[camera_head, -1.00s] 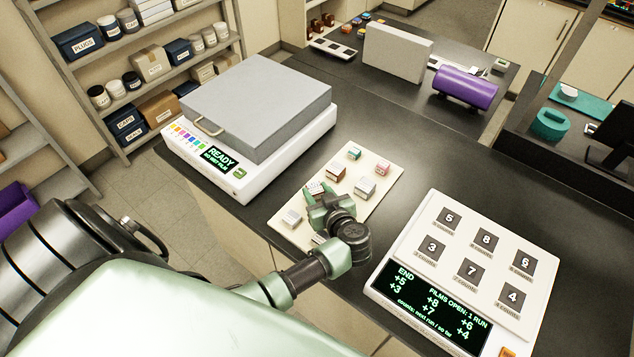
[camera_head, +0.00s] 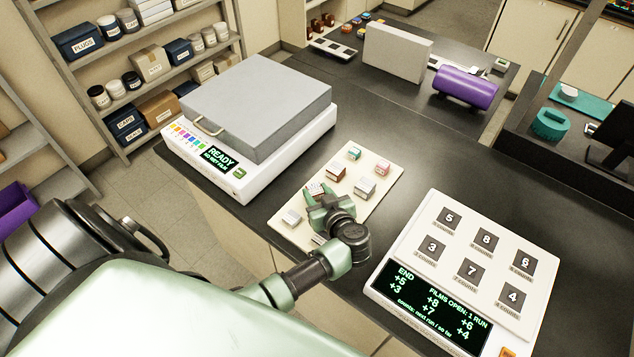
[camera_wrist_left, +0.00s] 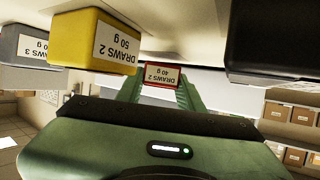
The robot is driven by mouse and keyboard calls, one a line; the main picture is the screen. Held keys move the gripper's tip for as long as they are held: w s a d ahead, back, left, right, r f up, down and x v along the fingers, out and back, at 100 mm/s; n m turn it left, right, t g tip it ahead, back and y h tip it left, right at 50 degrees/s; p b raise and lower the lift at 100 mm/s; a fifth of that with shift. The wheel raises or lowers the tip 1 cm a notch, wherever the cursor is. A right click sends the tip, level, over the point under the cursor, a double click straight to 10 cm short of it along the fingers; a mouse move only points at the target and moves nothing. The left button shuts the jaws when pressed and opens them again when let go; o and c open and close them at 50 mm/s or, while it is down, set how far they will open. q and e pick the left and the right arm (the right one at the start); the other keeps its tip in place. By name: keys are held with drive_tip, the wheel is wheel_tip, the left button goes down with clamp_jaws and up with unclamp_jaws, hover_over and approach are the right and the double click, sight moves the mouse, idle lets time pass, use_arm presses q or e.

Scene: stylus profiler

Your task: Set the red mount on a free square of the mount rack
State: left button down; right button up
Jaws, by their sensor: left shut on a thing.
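The mount rack (camera_head: 382,200) is a pale board on the dark counter in the head view. My left gripper (camera_head: 317,192) is over its near-left part, pointing down and away from me. In the left wrist view, the left gripper (camera_wrist_left: 160,88) is shut on the red mount (camera_wrist_left: 163,76), a small block with a white "DRAWS 2, 40 g" label. That view is upside down, with the pale surface at the top. The gripper mostly hides the mount in the head view. I cannot tell whether the mount touches the rack.
A yellow mount (camera_wrist_left: 88,42) and a grey mount (camera_wrist_left: 30,45) stand near the held one. A profiler (camera_head: 260,105) stands left, a numbered panel (camera_head: 455,275) right.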

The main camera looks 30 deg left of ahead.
sight(318, 197)
use_arm(q)
drive_tip(key=shift+f, duration=0.25)
drive_tip(key=shift+f, duration=0.25)
idle(0.3)
drive_tip(key=c, duration=0.8)
unclamp_jaws()
drive_tip(key=shift+c, duration=0.5)
drive_tip(key=shift+s+d+r+p, duration=0.25)
drive_tip(key=shift+d+r+p, duration=0.05)
drive_tip(key=shift+p, duration=0.15)
drive_tip(key=p+v, duration=0.1)
drive_tip(key=v, duration=0.3)
drive_tip(key=shift+d+f, duration=0.15)
drive_tip(key=shift+v, duration=0.95)
